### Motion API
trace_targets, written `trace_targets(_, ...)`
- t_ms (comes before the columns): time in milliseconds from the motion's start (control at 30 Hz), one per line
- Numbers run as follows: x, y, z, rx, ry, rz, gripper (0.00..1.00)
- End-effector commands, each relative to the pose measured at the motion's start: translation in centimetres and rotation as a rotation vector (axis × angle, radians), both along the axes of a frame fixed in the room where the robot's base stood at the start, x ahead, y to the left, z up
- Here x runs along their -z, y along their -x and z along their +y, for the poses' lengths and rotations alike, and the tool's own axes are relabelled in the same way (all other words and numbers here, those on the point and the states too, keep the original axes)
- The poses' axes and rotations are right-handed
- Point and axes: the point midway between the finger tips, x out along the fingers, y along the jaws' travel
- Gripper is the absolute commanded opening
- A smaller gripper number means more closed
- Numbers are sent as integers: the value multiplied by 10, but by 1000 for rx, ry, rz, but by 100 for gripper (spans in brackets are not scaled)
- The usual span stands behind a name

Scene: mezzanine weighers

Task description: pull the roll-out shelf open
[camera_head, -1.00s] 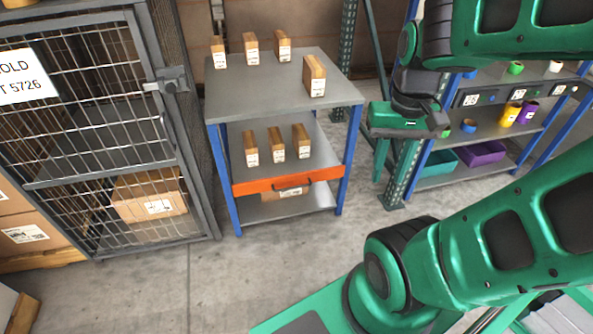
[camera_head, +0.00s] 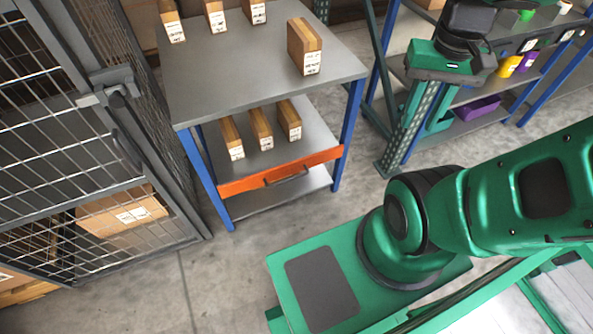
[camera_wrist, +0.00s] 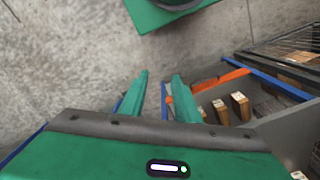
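The roll-out shelf is the middle level of a blue-posted rack, with an orange front (camera_head: 235,186) and a dark bar handle (camera_head: 286,176). Three upright brown boxes stand on it. It looks pushed in, its front level with the posts. The orange front also shows in the wrist view (camera_wrist: 234,77), partly behind a finger. My gripper (camera_wrist: 159,80) is open and empty, its two green fingers apart. In the head view its body is up and to the right of the rack, apart from the handle; its fingertips are hard to make out there.
The rack's grey top (camera_head: 240,85) carries several boxes, one near the right edge. A wire cage (camera_head: 80,150) with a latch stands close on the left. A green upright (camera_head: 408,130) and a shelf with bins (camera_head: 478,107) are on the right. Bare floor (camera_head: 225,265) lies in front.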

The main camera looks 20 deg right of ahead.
Motion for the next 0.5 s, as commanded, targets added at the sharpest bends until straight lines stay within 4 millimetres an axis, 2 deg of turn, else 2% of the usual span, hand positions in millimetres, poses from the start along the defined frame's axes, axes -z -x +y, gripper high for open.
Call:
trace_targets(167, 0, 0, 0, -1, 0, 0, 29)
trace_targets(200, -3, 8, 0, -7, 0, -8, 29)
trace_targets(267, -4, 8, -1, -23, 2, -13, 29)
trace_targets(367, 1, -6, -8, -91, 9, -8, 29)
trace_targets(500, 17, -41, -17, -275, 17, -4, 29)
